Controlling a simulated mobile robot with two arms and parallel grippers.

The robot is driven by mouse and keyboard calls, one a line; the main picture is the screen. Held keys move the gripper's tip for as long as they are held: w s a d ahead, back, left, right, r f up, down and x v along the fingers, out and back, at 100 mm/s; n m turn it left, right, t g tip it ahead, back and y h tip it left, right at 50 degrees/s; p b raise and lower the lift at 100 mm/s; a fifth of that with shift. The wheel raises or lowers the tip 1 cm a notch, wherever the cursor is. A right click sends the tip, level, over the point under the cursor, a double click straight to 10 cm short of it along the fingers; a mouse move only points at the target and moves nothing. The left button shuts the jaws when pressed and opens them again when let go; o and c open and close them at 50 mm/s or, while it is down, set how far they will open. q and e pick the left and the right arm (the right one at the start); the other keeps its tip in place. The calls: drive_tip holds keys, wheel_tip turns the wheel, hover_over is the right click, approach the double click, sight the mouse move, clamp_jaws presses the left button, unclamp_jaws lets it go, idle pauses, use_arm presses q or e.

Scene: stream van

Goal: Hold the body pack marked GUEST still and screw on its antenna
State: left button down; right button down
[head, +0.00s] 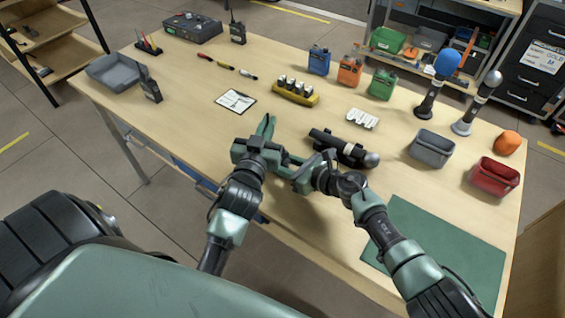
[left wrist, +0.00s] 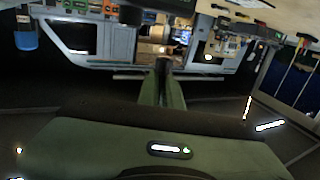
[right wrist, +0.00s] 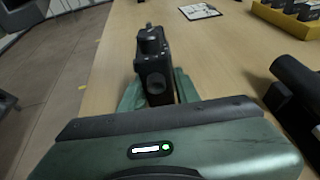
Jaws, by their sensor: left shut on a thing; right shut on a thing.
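My right gripper (right wrist: 155,95) is shut on a black body pack (right wrist: 152,68), with one finger on each side of it. The pack is upright, with a round fitting on top; no marking can be read. In the head view my right gripper (head: 293,172) is low over the table's front part, and the pack is mostly hidden there. My left gripper (head: 266,126) is beside it to the left, fingers pointing away from me. Its fingers (left wrist: 162,80) are nearly together on something thin, which seems to be the antenna but is barely visible.
Blue (head: 319,60), orange (head: 350,70) and green (head: 382,84) packs stand further back. A green mat (head: 450,245) is at the right.

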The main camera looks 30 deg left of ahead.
use_arm(q)
drive_tip(key=shift+f, duration=2.05)
idle(2.5)
drive_tip(key=shift+h, duration=0.3)
drive_tip(key=shift+r+m+h, duration=0.1)
drive_tip(key=shift+m+h, duration=0.2)
drive_tip(key=shift+m, duration=0.2)
drive_tip(key=m+h, duration=0.2)
drive_tip(key=h, duration=0.1)
drive_tip(key=shift+a+t, duration=0.15)
drive_tip(key=shift+t, duration=0.25)
drive_tip(key=shift+m+h, duration=0.5)
drive_tip(key=shift+h, duration=0.7)
drive_tip(key=shift+m+h, duration=0.3)
drive_tip(key=shift+m, duration=0.1)
drive_tip(key=m+h, duration=0.2)
drive_tip(key=h, duration=0.1)
drive_tip(key=shift+g, duration=0.4)
drive_tip(key=shift+m+h, duration=0.6)
drive_tip(key=shift+h, duration=0.4)
